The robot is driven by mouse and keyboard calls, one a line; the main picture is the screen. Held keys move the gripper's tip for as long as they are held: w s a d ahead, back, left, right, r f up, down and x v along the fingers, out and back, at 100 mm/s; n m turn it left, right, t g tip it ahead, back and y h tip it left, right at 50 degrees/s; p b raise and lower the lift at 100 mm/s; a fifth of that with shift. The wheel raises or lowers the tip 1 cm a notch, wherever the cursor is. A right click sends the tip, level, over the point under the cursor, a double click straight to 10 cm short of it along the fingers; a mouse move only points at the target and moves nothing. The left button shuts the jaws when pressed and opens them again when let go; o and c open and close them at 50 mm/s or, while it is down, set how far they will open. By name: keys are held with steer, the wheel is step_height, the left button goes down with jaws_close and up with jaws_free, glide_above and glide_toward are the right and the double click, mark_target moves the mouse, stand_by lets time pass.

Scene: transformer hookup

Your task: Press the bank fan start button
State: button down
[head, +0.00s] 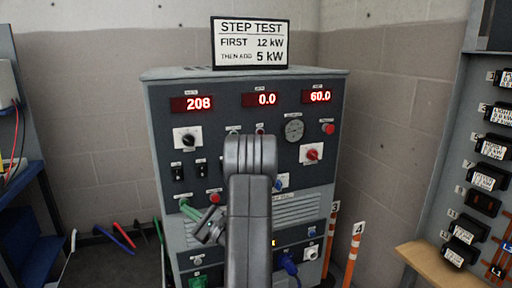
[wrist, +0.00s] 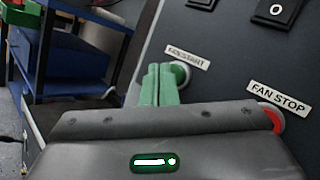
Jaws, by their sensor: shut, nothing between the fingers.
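The green fan start button (wrist: 182,72) sits on the dark bank panel, beside its FAN START label (wrist: 187,57). In the wrist view it shows just right of the tips of my green fingers, partly hidden by them. My gripper (wrist: 161,70) is shut and empty, and its tips are right at the button. I cannot tell whether they touch it. In the head view my gripper (head: 188,209) is at the left lower part of the bank front (head: 160,165), where the fingertips and the button blend together.
The red fan stop button (wrist: 273,118) is close to the right of my gripper. Black switches (head: 177,173) sit above. My arm covers the middle of the panel. A blue shelf (wrist: 75,55) stands at left; orange-striped posts (head: 354,255) stand right of the bank.

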steer(key=shift+w+a, duration=0.1)
steer(key=shift+w, duration=0.25)
steer(key=shift+s, duration=0.15)
stand_by(0.3)
steer(key=shift+s+d+b, duration=0.25)
steer(key=shift+s+b, duration=0.15)
steer(key=shift+s, duration=0.3)
steer(key=s+d+b, duration=0.1)
steer(key=s, duration=0.4)
steer(key=shift+s+d, duration=0.3)
steer(key=shift+s, duration=0.1)
stand_by(0.4)
